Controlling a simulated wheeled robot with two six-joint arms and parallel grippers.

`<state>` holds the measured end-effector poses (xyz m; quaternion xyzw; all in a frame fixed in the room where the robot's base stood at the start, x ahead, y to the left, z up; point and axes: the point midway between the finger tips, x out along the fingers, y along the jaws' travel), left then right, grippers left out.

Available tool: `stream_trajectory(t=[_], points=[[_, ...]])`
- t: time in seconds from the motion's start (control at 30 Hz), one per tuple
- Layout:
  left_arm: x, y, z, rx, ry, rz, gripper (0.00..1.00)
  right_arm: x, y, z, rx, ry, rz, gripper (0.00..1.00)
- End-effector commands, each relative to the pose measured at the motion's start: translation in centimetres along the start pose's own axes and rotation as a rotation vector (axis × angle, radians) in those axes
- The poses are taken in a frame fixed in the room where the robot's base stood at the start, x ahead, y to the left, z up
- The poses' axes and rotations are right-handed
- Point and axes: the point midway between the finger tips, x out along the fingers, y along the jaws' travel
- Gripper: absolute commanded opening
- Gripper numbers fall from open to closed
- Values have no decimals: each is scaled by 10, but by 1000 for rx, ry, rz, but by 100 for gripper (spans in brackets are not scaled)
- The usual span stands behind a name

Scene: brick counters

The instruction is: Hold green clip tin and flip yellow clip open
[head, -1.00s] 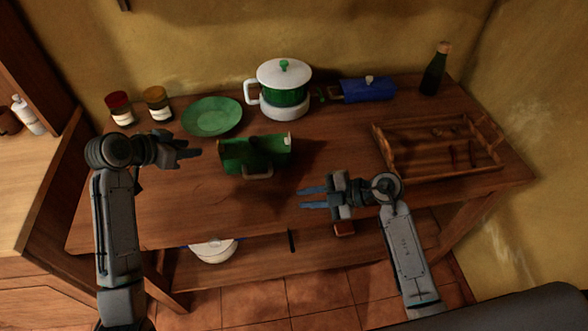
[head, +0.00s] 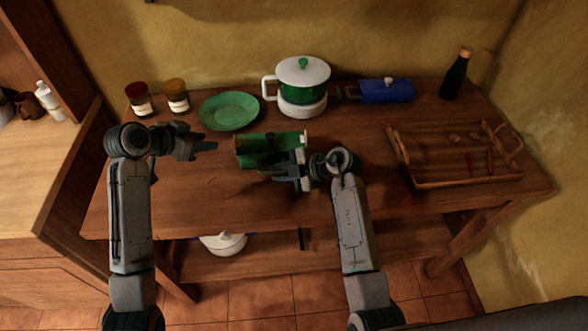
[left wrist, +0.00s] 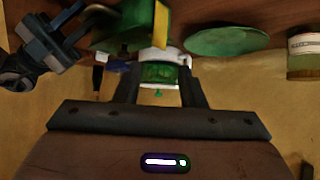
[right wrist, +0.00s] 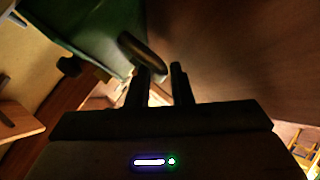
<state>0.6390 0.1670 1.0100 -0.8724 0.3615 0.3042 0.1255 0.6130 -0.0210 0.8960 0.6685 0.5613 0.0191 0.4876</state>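The green clip tin (head: 250,161) stands mid-table. A yellow clip (left wrist: 161,25) shows on the tin in the left wrist view. My left gripper (head: 209,149) is open and empty, left of the tin and apart from it; its spread fingers show in the left wrist view (left wrist: 160,88). My right gripper (head: 264,175) is at the tin's front and covers part of it. In the right wrist view its fingers (right wrist: 162,75) have a narrow gap between them. The tin's bar handle (right wrist: 143,54) is at the left fingertip; whether they touch is unclear.
A green plate (head: 229,111) lies behind and left of the tin, with two jars (head: 138,101) farther left. A green and white pot (head: 303,90) stands behind the tin. A wooden tray (head: 425,185) is to the right. The table's front left is clear.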

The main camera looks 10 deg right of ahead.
Motion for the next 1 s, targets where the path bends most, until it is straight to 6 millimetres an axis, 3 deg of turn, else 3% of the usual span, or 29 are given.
stream_trajectory(t=[0.2, 0.47, 0.6, 0.83, 1.0], points=[[0, 0, 0, 0, 0, 0, 36, 16, 0, 0, 0, -1, -1, 20], [0, 0, 0, 0, 0, 0, 36, 18, 0, 0, -1, -1, 0, 20], [0, 0, 0, 0, 0, 0, 36, 17, 0, 0, -1, -1, 0, 0], [0, 0, 0, 0, 0, 0, 36, 18, -1, 0, 0, -1, -2, 0], [5, -1, -5, -11, -22, -7, 3, 18, -1, 0, 0, -1, -3, 0]])
